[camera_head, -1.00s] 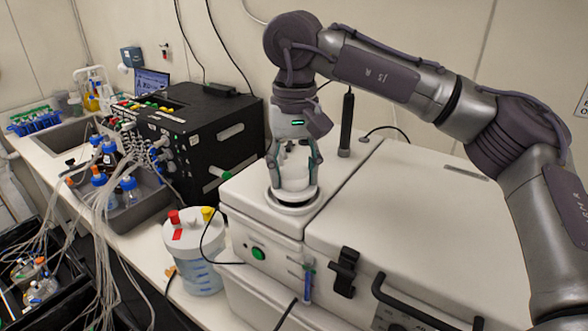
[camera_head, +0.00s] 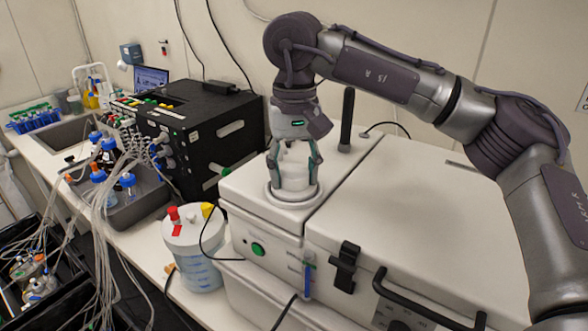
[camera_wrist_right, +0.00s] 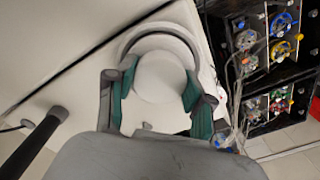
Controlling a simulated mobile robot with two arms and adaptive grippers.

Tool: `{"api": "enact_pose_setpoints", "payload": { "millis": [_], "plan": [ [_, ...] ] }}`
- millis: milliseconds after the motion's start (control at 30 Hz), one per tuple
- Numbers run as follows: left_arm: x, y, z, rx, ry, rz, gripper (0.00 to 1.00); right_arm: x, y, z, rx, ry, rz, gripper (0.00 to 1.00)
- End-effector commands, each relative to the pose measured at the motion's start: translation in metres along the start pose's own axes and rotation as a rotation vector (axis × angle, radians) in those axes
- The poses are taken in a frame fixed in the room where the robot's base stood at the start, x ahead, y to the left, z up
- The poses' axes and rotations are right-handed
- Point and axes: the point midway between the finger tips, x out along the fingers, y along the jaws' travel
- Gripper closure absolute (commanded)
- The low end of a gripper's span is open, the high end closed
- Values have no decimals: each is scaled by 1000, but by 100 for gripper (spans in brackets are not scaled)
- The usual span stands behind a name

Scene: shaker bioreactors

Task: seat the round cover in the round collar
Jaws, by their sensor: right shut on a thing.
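The round cover (camera_head: 294,172) is white, with a round top that shows in the right wrist view (camera_wrist_right: 160,77). My right gripper (camera_head: 293,184) points down and is shut on the cover, its green-lined fingers on either side of it. The round collar (camera_head: 291,198) is a pale ring on top of the white shaker housing, directly under the cover. Its dark inner arc shows beyond the cover in the right wrist view (camera_wrist_right: 160,33). The cover is at the collar; whether it sits fully down is hidden by the fingers. My left gripper is not in view.
A black upright post (camera_head: 346,118) stands behind the collar on the housing. A black box unit (camera_head: 212,135) with tubing is to the left. A white lidded vessel (camera_head: 195,245) stands in front left. The large white lid (camera_head: 420,215) at right is clear on top.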

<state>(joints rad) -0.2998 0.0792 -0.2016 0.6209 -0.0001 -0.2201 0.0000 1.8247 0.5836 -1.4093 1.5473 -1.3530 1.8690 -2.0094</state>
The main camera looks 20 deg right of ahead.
Motion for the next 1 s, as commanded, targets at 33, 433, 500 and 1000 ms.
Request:
{"api": "enact_pose_setpoints", "payload": {
  "millis": [33,433,500,1000],
  "plan": [
    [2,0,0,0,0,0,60,2,0,0,0,0,0,83],
    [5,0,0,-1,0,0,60,7,0,0,0,0,0,21],
    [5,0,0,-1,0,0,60,7,0,0,0,0,0,18],
    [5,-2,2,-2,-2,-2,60,-23,-1,0,0,3,-3,18]
  ]
}}
